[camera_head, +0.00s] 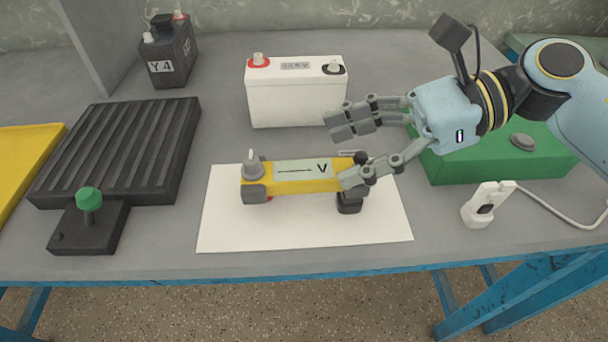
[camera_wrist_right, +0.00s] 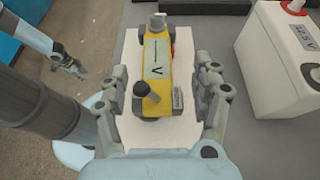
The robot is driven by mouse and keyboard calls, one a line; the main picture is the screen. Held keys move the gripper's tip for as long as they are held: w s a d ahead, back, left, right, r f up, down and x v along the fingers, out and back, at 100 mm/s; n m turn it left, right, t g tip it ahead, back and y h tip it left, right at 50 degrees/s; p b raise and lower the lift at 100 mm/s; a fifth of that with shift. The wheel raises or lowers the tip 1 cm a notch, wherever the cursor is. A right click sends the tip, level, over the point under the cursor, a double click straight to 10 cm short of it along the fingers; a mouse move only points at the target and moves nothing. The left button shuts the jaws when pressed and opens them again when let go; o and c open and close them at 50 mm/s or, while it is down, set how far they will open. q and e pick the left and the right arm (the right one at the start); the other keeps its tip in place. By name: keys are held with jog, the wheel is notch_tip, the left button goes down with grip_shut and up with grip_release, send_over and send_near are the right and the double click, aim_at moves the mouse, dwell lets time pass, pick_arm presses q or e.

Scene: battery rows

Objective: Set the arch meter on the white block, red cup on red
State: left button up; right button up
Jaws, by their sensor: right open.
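The yellow arch meter (camera_head: 285,185) stands on a white sheet (camera_head: 230,235), its V dial facing up. A dark cup (camera_head: 349,204) shows under its right end; a little red shows under the left end. The white block (camera_head: 296,103) is behind it, with a red-ringed post (camera_head: 258,60) at left and a black-ringed post (camera_head: 334,68) at right. My right gripper (camera_head: 352,155) is open at the meter's right end. In the right wrist view the meter (camera_wrist_right: 155,65) lies between and beyond the spread fingers. My left gripper (camera_wrist_right: 75,65) shows small there, its jaws unclear.
A black battery marked Y4 (camera_head: 168,55) stands at back left. A black ribbed tray (camera_head: 125,145) and a green-knobbed black box (camera_head: 88,222) are at left. A green box (camera_head: 480,160) and a white clip-like device (camera_head: 485,205) are at right. The table's front edge is close to the sheet.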

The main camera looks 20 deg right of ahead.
aim_at(307, 169)
jog(key=shift+x, duration=0.8)
jog(key=shift+w+a+f, duration=0.1)
jog(key=shift+a+f, duration=0.65)
jog(key=shift+a, duration=0.3)
jog(key=shift+w+a+f, duration=0.1)
jog(key=shift+a+f, duration=0.15)
jog(key=shift+a, duration=0.25)
pick_arm(q)
jog(key=shift+w+r, duration=0.15)
jog(key=shift+w, duration=0.55)
pick_arm(e)
grip_shut()
